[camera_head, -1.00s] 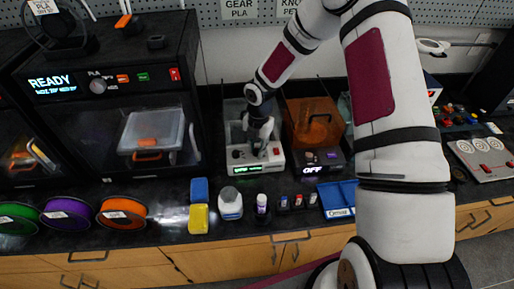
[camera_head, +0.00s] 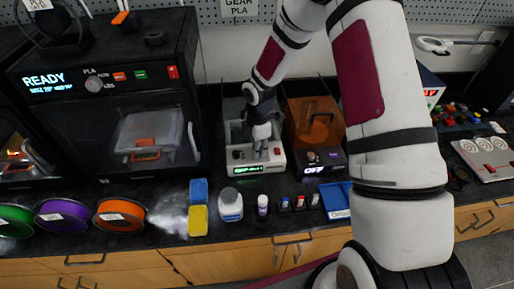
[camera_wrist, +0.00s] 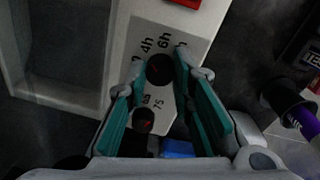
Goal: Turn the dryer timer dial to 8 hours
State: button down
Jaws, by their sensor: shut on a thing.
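The dryer (camera_head: 240,168) is a white box with a green-lit display reading something like OFF, on the dark counter in the head view. My gripper (camera_head: 262,142) reaches down onto its front panel. In the wrist view the black timer dial (camera_wrist: 160,70) sits on a light label plate with 4h, 6h and a partly covered mark. My gripper's teal-padded fingers (camera_wrist: 160,74) are closed around the dial, one on each side. A second dark knob (camera_wrist: 143,121) with a red pointer lies nearer, between the fingers. The dial's own pointer is too dark to read.
An orange-lidded device (camera_head: 318,128) reading OFF stands right beside the dryer. A black printer (camera_head: 110,110) stands to the left. A white bottle (camera_head: 230,205), a purple-labelled bottle (camera_head: 263,205), sponges (camera_head: 198,220) and a blue tray (camera_head: 336,200) line the counter front.

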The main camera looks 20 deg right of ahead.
jog(key=m, duration=0.4)
jog(key=shift+m+b, duration=0.3)
jog(key=shift+b, duration=0.1)
jog(key=m, duration=0.3)
jog(key=shift+m+b, duration=0.3)
jog(key=m, duration=0.4)
jog(key=shift+a+b, duration=0.1)
jog(key=shift+b, duration=0.3)
jog(key=shift+m+g, duration=0.3)
jog(key=shift+m, duration=1.5)
jog(key=c, duration=1.4)
grip_release()
jog(key=shift+o, duration=0.2)
